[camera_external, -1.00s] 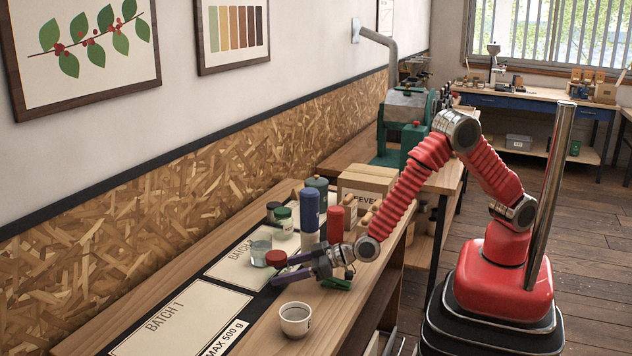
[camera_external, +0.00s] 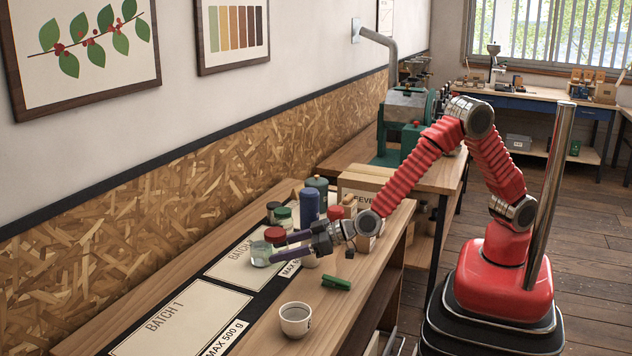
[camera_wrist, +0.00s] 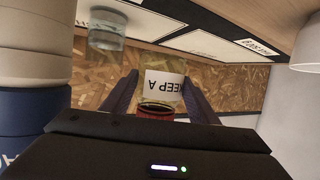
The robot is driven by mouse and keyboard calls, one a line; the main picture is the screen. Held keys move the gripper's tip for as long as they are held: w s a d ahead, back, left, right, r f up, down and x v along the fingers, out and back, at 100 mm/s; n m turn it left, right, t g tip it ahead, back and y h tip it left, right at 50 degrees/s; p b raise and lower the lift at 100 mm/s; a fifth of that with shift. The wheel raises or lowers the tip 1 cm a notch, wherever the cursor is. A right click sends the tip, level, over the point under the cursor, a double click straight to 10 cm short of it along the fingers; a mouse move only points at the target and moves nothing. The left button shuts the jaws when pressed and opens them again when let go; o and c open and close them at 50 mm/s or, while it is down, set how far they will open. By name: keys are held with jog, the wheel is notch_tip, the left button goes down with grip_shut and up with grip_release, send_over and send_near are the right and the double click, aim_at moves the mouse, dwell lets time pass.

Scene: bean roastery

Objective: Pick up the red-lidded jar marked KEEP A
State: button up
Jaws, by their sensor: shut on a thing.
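The red-lidded jar (camera_external: 274,234) is off the bench, held between the fingers of my gripper (camera_external: 284,245). In the wrist view, the jar's white label (camera_wrist: 163,85) reads KEEP A, and it appears upside down. The dark red lid (camera_wrist: 156,110) shows below it there. The two purple fingers of my gripper (camera_wrist: 158,95) lie on either side of the jar, shut on it. In the external view the jar's body is largely hidden by the fingers.
A glass beaker (camera_external: 260,256) stands close to the left of the jar. A blue bottle (camera_external: 309,206) and green-lidded jar (camera_external: 283,216) stand behind. A white cup (camera_external: 295,320) and green clip (camera_external: 337,283) are nearer the front. The BATCH 1 card (camera_external: 180,322) is bare.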

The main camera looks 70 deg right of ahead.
jog(key=shift+r, duration=1.3)
